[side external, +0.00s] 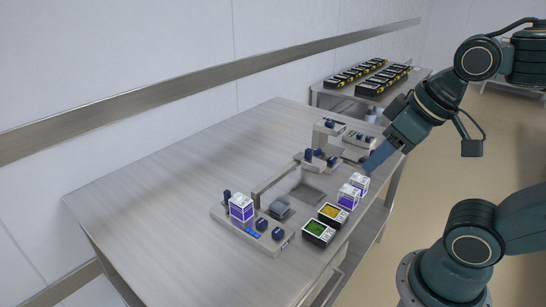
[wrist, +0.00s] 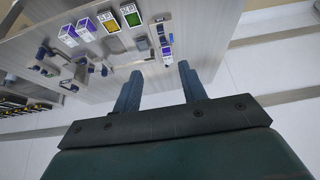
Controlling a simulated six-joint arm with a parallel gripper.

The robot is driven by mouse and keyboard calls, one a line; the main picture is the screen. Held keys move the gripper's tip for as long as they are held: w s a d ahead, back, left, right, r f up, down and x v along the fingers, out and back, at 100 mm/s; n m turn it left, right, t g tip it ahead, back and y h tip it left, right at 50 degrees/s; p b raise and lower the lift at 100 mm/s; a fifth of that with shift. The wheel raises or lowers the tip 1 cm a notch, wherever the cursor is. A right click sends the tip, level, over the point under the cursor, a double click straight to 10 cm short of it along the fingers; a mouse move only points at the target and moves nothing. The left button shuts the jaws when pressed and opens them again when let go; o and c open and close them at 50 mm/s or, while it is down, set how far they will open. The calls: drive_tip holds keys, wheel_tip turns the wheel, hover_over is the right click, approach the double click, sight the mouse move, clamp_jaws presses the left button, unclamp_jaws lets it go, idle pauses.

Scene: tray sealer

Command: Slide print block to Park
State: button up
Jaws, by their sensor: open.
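The sealer (side external: 272,230) stands on the steel table, with a long grey rail, dark blue knobs and a grey sliding block (side external: 279,208) near its front end. A taller grey unit (side external: 326,130) with blue knobs stands at its far end. I cannot tell for certain which part is the print block, and no Park mark is readable. My gripper (side external: 370,166) is above the table's right edge, near the far unit and apart from everything. In the wrist view my gripper (wrist: 159,70) has its two fingers spread with nothing between them.
A white and purple carton (side external: 241,207) stands on the sealer's left end. Two similar cartons (side external: 348,197) stand near the table's right edge, with green (side external: 318,231) and yellow (side external: 332,213) packs in front. The left table top (side external: 160,190) is clear. Black trays (side external: 370,80) fill a back table.

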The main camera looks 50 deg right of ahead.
drive_tip(key=g, duration=0.1)
hover_over(309, 150)
drive_tip(key=s, duration=0.5)
wheel_tip(309, 150, down, 15)
drive_tip(key=shift+d, duration=0.15)
drive_tip(key=shift+x, duration=6.8)
